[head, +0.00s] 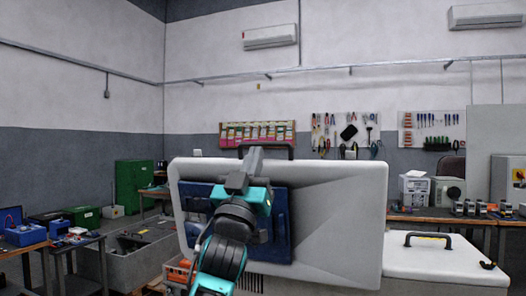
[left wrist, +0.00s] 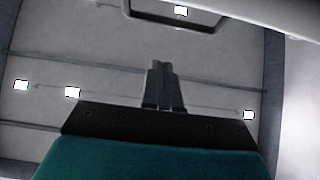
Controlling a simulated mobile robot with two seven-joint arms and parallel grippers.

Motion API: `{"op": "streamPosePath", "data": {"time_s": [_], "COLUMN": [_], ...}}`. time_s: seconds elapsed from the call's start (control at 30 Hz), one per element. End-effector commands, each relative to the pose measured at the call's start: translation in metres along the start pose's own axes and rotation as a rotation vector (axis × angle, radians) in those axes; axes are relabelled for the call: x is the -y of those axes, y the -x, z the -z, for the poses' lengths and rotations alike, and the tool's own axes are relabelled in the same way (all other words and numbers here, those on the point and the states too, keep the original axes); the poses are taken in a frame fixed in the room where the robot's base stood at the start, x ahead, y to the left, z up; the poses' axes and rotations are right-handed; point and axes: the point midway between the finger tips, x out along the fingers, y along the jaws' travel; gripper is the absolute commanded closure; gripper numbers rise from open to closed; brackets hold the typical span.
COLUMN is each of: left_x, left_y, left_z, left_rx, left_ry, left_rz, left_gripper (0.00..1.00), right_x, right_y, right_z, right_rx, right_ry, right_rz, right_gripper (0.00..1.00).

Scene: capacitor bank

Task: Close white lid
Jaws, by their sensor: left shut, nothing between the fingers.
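A large white lid (head: 340,215) stands raised, close to upright, in the middle of the head view. A dark blue panel (head: 281,225) shows in front of its left half, partly covered by my arm. A dark handle (head: 280,147) shows at the lid's top edge; a dark handle also crosses the top of the left wrist view (left wrist: 178,19). My left gripper (head: 252,152) is at the lid's top edge by this handle, its fingers shut and empty. The shut fingers also show in the left wrist view (left wrist: 163,68), apart from the handle in that picture. My right gripper is not in view.
A second white lid (head: 445,262) with a black handle (head: 428,239) lies flat at the right. Workbenches with tools stand at the left and right. A grey bin (head: 135,255) and an orange crate (head: 178,272) are low at the left. Open space lies above the raised lid.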

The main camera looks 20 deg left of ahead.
Motion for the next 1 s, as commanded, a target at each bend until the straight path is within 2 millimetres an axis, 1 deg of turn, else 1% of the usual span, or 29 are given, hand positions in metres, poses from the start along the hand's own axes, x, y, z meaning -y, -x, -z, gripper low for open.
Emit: {"op": "streamPosePath", "data": {"time_s": [0.03,0.07,0.1,0.13,0.33,0.5,0.87,1.0], "left_x": [0.000,0.000,0.000,0.000,0.000,0.000,0.000,0.000], "left_y": [-0.014,-0.020,-0.021,-0.024,-0.037,-0.042,-0.043,-0.046], "left_z": [0.002,0.002,-0.006,-0.009,-0.023,-0.028,-0.029,-0.029], "left_rx": [-0.002,-0.001,0.003,0.003,0.001,0.001,0.001,0.011], "left_ry": [0.000,0.000,0.000,0.001,0.002,0.001,0.000,0.000], "left_rz": [0.000,0.000,0.002,0.002,0.002,0.000,0.000,0.000], "left_gripper": [1.00,1.00,1.00,1.00,1.00,1.00,1.00,1.00], "right_x": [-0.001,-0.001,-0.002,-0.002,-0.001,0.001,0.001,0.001], "right_y": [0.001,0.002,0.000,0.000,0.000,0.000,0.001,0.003], "right_z": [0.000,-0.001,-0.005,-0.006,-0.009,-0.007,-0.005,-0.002], "right_rx": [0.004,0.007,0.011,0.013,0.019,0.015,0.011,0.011], "right_ry": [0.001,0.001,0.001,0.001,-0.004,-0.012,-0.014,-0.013], "right_rz": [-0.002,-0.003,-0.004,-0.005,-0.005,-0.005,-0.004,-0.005], "right_gripper": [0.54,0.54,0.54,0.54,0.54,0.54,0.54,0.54]}}
